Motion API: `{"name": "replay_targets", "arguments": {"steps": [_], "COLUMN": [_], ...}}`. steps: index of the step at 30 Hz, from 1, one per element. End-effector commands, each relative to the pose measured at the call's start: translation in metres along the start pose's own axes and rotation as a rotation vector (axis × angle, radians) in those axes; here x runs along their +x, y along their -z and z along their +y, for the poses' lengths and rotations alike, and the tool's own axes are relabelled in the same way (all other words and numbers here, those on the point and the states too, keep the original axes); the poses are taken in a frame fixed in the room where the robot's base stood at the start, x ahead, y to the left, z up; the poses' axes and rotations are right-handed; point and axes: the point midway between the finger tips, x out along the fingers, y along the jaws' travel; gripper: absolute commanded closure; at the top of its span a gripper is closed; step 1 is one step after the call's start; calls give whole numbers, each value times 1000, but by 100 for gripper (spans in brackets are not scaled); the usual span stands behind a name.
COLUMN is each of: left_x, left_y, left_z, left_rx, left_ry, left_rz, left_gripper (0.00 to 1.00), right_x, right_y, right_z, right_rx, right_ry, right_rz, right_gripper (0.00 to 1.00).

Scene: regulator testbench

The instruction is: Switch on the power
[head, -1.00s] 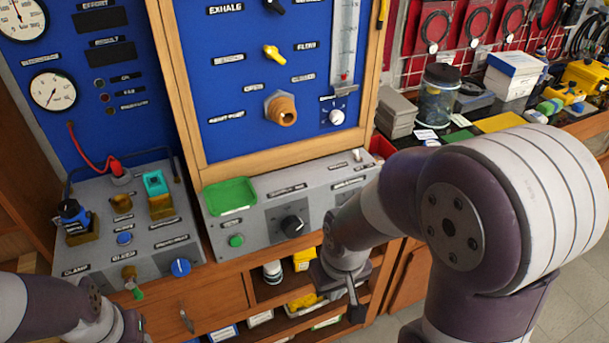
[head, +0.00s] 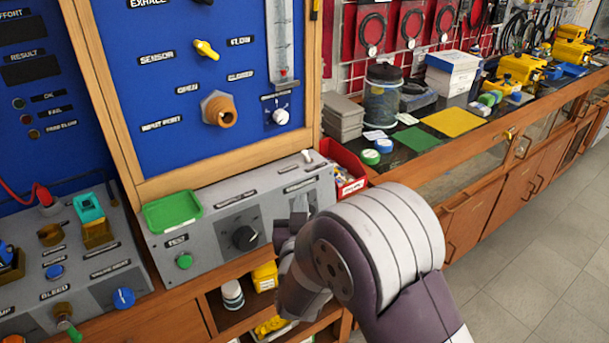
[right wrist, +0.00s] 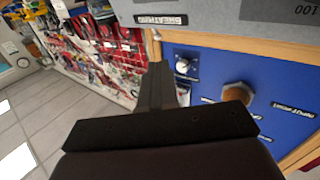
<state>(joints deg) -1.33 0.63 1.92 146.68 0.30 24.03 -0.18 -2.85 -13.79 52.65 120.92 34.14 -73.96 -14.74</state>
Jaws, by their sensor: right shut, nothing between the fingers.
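A small pale toggle switch (head: 307,156) stands at the back right of the grey sloped console (head: 215,240). Its label is too small to read, so I cannot tell for sure that it is the power switch. My right gripper (head: 298,208) is shut and empty, fingers pointing up, in front of the console's right part and below the toggle, apart from it. In the right wrist view the closed fingers (right wrist: 156,85) show dark against the blue panel (right wrist: 225,75), with a console edge above. My left gripper is out of view.
The console carries a green tray (head: 172,211), a green button (head: 183,261) and a black knob (head: 244,237). A red bin (head: 345,168) stands right of the console. The blue panel with a brass fitting (head: 218,109) rises behind. Open shelves lie below.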

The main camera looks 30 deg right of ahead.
Motion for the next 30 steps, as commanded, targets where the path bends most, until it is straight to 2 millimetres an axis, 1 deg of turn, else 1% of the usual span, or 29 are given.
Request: {"name": "replay_targets", "arguments": {"steps": [3,10,14,17,24,30], "left_x": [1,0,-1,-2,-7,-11], "left_y": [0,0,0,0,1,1], "left_z": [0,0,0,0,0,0], "left_rx": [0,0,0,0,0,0], "left_ry": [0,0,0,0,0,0], "left_rz": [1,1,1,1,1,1], "left_gripper": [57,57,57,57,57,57], "right_x": [-1,0,9,26,79,117], "right_y": [3,4,4,5,6,8], "right_z": [5,4,4,6,6,7], "right_rx": [-5,-5,-4,-5,-5,-4], "right_ry": [-23,-21,-22,-23,-22,-20], "right_rz": [34,32,31,31,30,30], "right_gripper": [100,100,100,100,100,100]}}
